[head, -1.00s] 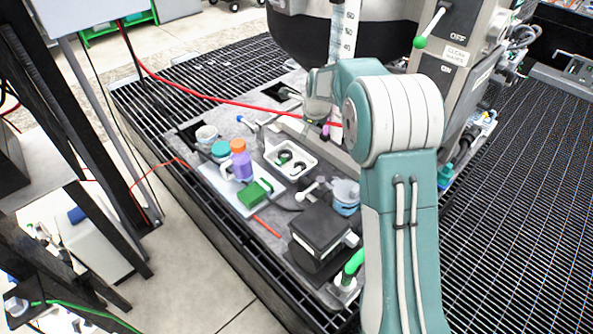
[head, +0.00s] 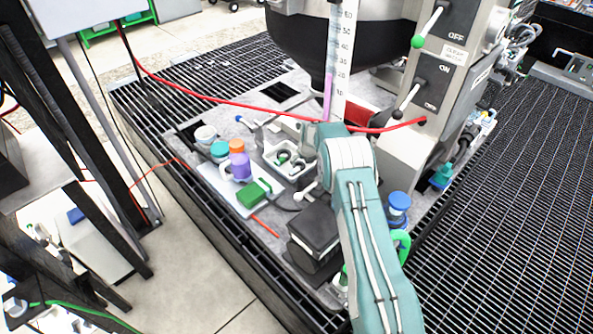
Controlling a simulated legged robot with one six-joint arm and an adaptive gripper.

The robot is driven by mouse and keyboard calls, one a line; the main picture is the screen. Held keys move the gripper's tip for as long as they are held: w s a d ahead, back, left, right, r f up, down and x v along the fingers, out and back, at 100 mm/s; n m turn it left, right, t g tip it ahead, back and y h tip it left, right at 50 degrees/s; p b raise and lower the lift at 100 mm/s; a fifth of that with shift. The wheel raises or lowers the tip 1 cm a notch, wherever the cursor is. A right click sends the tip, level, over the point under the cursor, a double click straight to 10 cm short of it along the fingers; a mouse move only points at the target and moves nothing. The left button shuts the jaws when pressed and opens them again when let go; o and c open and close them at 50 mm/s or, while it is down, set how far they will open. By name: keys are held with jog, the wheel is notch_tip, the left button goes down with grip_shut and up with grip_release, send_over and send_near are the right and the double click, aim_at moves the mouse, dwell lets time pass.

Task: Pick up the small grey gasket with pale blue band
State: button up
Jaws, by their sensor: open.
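A small white tray (head: 273,166) stands on the grey work surface, left of my arm's end. Small dark and green pieces lie in it. I cannot make out the grey gasket with its pale blue band among them at this size. My gripper (head: 308,139) is at the end of my teal arm, by the tray's far right side. It is small and partly hidden by my own arm, so its fingers do not show clearly. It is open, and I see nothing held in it.
A red hose (head: 225,101) crosses behind. A lever panel (head: 432,80) rises at the right.

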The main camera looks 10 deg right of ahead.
aim_at(299, 165)
jog(key=shift+w+x, duration=0.15)
jog(key=shift+x, duration=1.45)
jog(key=shift+w+x, duration=0.15)
jog(key=shift+x, duration=1.45)
jog(key=shift+a+r, duration=0.15)
jog(key=shift+a, duration=0.05)
jog(key=c, duration=1)
